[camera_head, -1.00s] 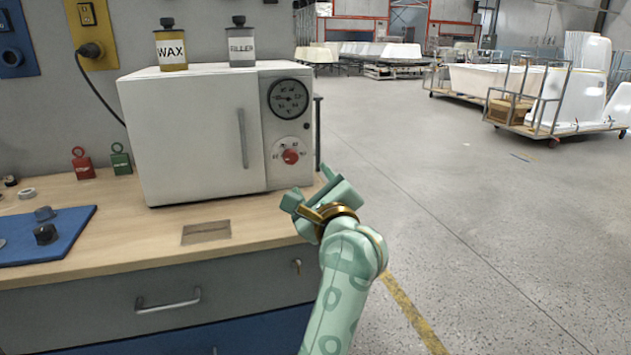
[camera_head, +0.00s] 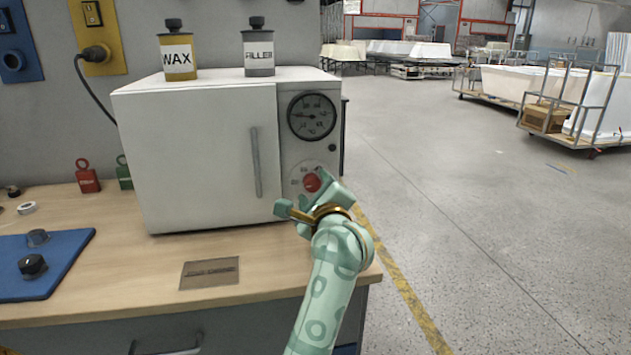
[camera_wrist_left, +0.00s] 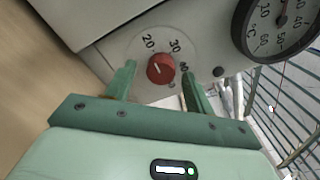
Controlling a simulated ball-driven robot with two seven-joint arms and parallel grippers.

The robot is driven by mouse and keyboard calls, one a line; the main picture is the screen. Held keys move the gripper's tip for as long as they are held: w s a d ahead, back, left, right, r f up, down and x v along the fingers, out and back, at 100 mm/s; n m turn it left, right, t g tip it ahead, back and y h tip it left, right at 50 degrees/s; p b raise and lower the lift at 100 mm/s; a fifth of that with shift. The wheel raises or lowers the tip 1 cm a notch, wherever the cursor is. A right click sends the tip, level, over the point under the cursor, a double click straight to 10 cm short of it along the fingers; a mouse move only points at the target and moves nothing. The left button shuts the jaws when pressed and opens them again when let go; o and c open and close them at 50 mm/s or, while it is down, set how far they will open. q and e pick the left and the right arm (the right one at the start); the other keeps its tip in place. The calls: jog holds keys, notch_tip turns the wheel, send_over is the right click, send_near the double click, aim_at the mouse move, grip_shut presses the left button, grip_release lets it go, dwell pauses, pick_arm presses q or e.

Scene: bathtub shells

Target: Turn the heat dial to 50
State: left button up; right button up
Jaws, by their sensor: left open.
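The heat dial is a red knob (camera_head: 312,182) on the right front panel of a white oven (camera_head: 195,150). In the left wrist view the red knob (camera_wrist_left: 160,68) has a white pointer line and sits on a pale disc with 20, 30 and 40 readable. The line tilts toward the upper left, near the 20. My left gripper (camera_head: 309,195) is open in front of the panel. In the wrist view its fingers (camera_wrist_left: 158,80) lie on either side of the knob's lower part, apart from it. The gripper hides the dial's lower part. My right gripper is not in view.
A round gauge (camera_head: 311,117) sits above the knob. A vertical door handle (camera_head: 256,162) is left of it. A wax can (camera_head: 178,57) and a filler can (camera_head: 258,57) stand on top. Open floor (camera_head: 440,200) lies right of the bench.

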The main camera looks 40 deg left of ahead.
pick_arm(q)
jog(key=shift+w+a, duration=0.1)
jog(key=shift+w, duration=0.05)
jog(key=shift+r, duration=0.1)
jog(key=shift+c, duration=0.6)
jog(key=c, duration=0.9)
jog(key=shift+o, duration=0.2)
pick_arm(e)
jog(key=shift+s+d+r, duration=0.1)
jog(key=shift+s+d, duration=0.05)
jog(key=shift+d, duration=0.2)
